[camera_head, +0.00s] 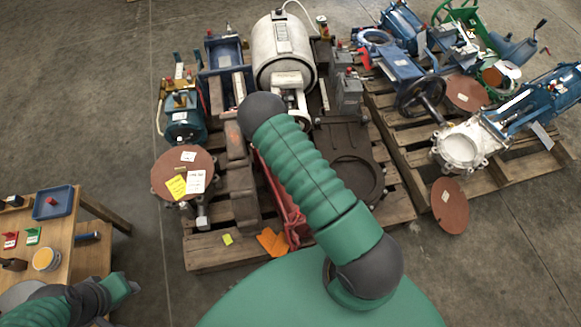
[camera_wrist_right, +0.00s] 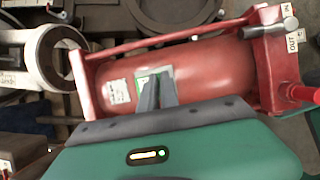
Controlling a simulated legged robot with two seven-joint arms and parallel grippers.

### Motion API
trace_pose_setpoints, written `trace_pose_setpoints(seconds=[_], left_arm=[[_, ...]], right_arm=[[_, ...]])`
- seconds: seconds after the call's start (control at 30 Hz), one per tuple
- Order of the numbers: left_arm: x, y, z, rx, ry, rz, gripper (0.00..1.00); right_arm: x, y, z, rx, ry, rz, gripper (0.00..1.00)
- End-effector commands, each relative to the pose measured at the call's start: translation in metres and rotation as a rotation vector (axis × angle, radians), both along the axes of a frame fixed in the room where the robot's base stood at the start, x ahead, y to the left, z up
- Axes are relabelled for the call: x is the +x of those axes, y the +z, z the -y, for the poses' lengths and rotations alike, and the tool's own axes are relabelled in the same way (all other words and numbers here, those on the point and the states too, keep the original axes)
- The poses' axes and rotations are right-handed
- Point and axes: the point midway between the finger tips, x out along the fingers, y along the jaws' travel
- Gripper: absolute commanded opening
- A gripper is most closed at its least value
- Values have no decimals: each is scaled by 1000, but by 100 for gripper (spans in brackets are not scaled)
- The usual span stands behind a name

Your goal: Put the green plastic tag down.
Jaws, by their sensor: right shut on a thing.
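In the head view my right arm hides that gripper and the tag. My left gripper (camera_head: 122,288) is at the lower left, beside the wooden table (camera_head: 62,240); its fingers are not clear.
A pallet (camera_head: 215,250) loaded with valves and motors lies ahead, and a second pallet (camera_head: 510,165) stands to its right. Concrete floor is clear at far left.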

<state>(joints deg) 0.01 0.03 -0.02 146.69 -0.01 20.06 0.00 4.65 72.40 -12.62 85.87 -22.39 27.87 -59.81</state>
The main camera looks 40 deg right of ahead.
Motion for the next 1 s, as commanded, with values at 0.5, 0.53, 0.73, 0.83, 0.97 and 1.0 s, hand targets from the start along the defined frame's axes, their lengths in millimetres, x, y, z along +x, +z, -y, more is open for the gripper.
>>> trace_pose_setpoints(seconds=[0.5, 0.53, 0.73, 0.83, 0.97, 1.0], left_arm=[[0, -13, 0, 0, 0, 1, 36], [0, -13, 0, 0, 0, 1, 36], [0, -12, 0, 0, 0, 1, 36], [0, -12, 0, 0, 0, 1, 36], [0, -9, 0, 0, 0, 1, 36], [0, -6, 0, 0, -1, 1, 36]], right_arm=[[0, -30, 1, 0, -1, -1, 13], [0, -30, 1, 0, -1, -1, 17], [0, -30, 1, 0, -1, -1, 27], [0, -30, 1, 0, -1, -1, 27], [0, -24, 0, 0, -1, 0, 27], [1, -18, -2, 0, -1, 1, 27]])
